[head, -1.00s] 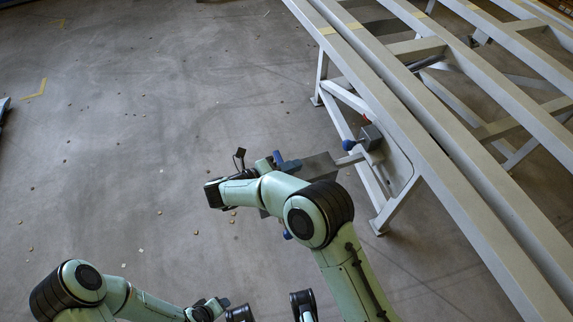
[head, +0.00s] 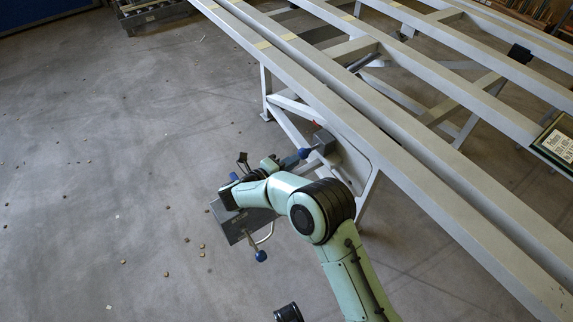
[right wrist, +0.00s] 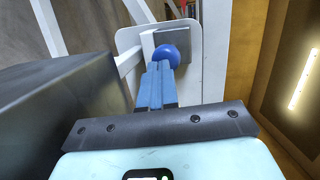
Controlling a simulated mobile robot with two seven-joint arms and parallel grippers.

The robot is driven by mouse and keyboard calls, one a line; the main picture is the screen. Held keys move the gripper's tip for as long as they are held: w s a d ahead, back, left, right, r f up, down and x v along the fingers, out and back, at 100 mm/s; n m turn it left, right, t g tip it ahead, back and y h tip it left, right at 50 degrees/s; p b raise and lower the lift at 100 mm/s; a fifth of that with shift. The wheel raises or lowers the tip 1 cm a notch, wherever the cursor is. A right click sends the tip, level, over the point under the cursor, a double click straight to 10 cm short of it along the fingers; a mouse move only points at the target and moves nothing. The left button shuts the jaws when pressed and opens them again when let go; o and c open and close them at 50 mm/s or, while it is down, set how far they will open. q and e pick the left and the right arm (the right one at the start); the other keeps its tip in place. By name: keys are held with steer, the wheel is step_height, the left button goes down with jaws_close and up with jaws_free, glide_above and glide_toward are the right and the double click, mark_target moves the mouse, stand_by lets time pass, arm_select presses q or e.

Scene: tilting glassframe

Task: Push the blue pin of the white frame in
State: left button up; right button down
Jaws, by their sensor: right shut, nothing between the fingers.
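The white frame (head: 400,170) is a long, tilting rack crossing the head view from upper left to lower right. Its blue pin (head: 304,153) is a round blue knob on a grey block (head: 323,141) at the frame's near side. In the right wrist view the blue pin (right wrist: 168,56) stands right ahead of my right gripper (right wrist: 158,70). The blue fingers are shut together and empty, with their tips at or very near the knob; I cannot tell whether they touch. In the head view my right gripper (head: 291,161) points at the knob. My left gripper is out of view.
A grey box (head: 229,224) with a bent rod and a second blue knob (head: 261,256) is beside my right arm. A dark grey surface (right wrist: 55,105) fills the left of the right wrist view. The floor at left is open, with small scattered bits.

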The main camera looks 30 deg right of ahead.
mark_target(302, 157)
steer(key=shift+d, duration=0.1)
steer(key=d, duration=0.3)
steer(key=shift+w+d, duration=0.1)
steer(key=shift+r, duration=0.1)
stand_by(0.4)
